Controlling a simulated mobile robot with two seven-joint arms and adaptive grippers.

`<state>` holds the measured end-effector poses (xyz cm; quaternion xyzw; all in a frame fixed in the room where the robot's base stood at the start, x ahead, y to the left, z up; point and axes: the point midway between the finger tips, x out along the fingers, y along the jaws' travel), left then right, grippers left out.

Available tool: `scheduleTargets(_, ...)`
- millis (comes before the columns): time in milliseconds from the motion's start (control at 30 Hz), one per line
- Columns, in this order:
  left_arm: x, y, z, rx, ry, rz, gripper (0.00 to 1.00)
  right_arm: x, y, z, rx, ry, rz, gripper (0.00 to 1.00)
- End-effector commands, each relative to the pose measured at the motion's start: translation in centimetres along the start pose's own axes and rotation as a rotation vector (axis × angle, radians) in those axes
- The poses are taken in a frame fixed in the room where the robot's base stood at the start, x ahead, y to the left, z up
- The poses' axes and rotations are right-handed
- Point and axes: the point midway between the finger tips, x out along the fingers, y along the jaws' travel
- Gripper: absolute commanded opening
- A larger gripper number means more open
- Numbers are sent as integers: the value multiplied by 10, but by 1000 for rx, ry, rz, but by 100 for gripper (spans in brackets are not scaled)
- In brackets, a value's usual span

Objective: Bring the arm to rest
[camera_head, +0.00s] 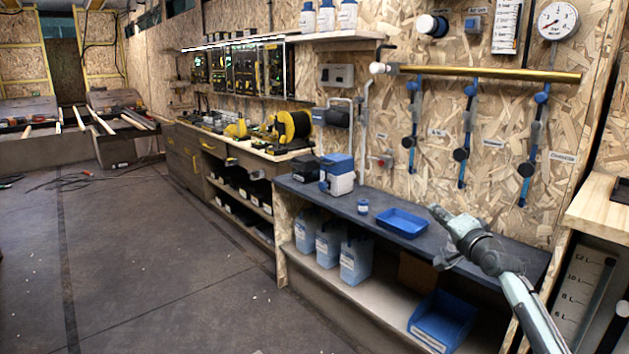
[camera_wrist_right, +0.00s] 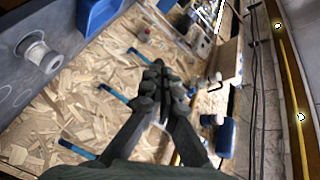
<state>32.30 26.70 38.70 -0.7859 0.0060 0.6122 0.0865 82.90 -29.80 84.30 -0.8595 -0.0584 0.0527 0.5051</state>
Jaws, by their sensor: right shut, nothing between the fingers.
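My right gripper (camera_head: 437,211) reaches in from the lower right in the head view, above the dark bench top (camera_head: 461,248) and to the right of the blue tray (camera_head: 402,222). In the right wrist view its fingers (camera_wrist_right: 158,68) are together at the tips with nothing between them. It appears to be held clear of the bench and the wall. My left gripper is in neither view.
On the bench stand a small blue-white jar (camera_head: 363,207) and a blue-white box (camera_head: 337,175). Blue jugs (camera_head: 356,260) and a blue bin (camera_head: 442,321) sit on the shelf below. A brass pipe (camera_head: 490,74) runs along the wall.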

Motion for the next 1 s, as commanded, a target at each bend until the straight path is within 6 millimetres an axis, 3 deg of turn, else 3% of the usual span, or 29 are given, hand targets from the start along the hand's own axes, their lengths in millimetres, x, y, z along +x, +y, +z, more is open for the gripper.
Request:
scheduleTargets(167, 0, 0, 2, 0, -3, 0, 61, -14, 77, 18, -575, -175, 303, 0)
scheduleTargets(300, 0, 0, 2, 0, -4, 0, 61, -44, 136, 6, -965, -334, 553, 0)
scheduleTargets(433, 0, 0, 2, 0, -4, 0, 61, -80, 176, -18, -1235, -486, 772, 0)
scheduleTargets(667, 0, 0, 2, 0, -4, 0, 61, -134, 238, 67, -1209, -618, 763, 0)
scheduleTargets(767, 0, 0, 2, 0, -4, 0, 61, -166, 264, 106, -1193, -682, 762, 0)
scheduleTargets(1000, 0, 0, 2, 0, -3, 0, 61, -267, 320, 198, -1136, -846, 767, 0)
